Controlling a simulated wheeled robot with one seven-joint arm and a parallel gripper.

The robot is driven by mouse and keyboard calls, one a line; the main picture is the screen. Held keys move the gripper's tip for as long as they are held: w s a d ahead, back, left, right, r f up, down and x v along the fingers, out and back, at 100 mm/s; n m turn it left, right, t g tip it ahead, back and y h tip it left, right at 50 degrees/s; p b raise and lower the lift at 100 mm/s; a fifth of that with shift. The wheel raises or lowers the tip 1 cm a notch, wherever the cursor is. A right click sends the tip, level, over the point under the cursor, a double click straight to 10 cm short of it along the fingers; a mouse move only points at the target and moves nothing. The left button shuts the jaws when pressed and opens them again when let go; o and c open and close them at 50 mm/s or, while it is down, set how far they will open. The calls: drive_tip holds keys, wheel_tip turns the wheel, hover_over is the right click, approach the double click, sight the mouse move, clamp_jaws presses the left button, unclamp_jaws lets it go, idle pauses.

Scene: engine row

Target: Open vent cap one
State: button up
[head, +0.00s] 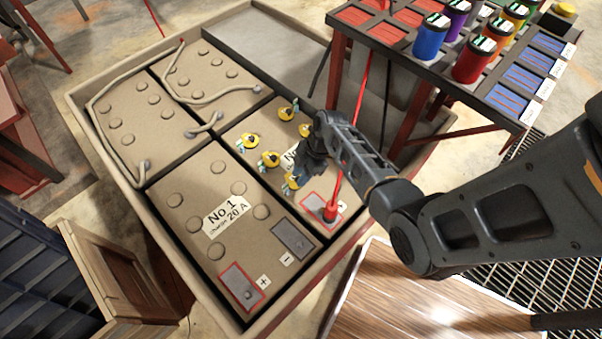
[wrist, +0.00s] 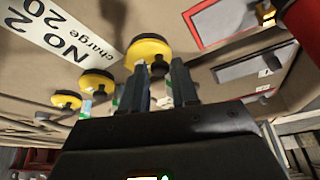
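Several yellow vent caps with dark knobs and small blue-green tags stand on the battery marked No 2 (head: 241,125). One cap (head: 290,183) is closest to my gripper (head: 311,172). In the wrist view this nearest cap (wrist: 148,54) has its dark knob in the gap between my fingertips (wrist: 160,85). My fingers are apart, and I see no clear contact with the knob. Two more caps (wrist: 96,82) (wrist: 66,100) are left of the fingers there. I cannot read which cap is number one. My gripper and arm hide part of the No 2 label.
A red rod (head: 330,212) rises from the red-framed terminal right of the caps. The No 1 battery (head: 190,235) is in front, and cabled batteries (head: 125,115) are behind left. A rack with coloured jars (head: 432,36) stands at back right. The tray's rear grey area (head: 265,45) is clear.

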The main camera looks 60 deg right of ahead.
clamp_jaws()
drive_tip(key=shift+w+d+r+g+y, duration=0.25)
drive_tip(key=shift+w+r+g, duration=0.3)
drive_tip(key=shift+g, duration=0.45)
drive_tip(key=shift+w+d+m+g+y+b, duration=0.1)
drive_tip(key=shift+w+m+g+y+b, duration=0.2)
drive_tip(key=shift+w+g+b, duration=0.3)
drive_tip(key=g+b, duration=0.1)
drive_tip(key=w+g+b, duration=0.1)
drive_tip(key=g+b, duration=0.1)
drive_tip(key=shift+w+d+r+m+y+b, duration=0.1)
drive_tip(key=shift+w+d+m+y+b, duration=0.15)
drive_tip(key=shift+m+y+b, duration=0.1)
drive_tip(key=g+b, duration=0.1)
drive_tip(key=b, duration=0.1)
drive_tip(key=w+g+b, duration=0.1)
drive_tip(key=b, duration=0.1)
drive_tip(key=shift+w+d+r+y, duration=0.15)
drive_tip(key=shift+r+y, duration=0.1)
drive_tip(key=shift+y, duration=0.15)
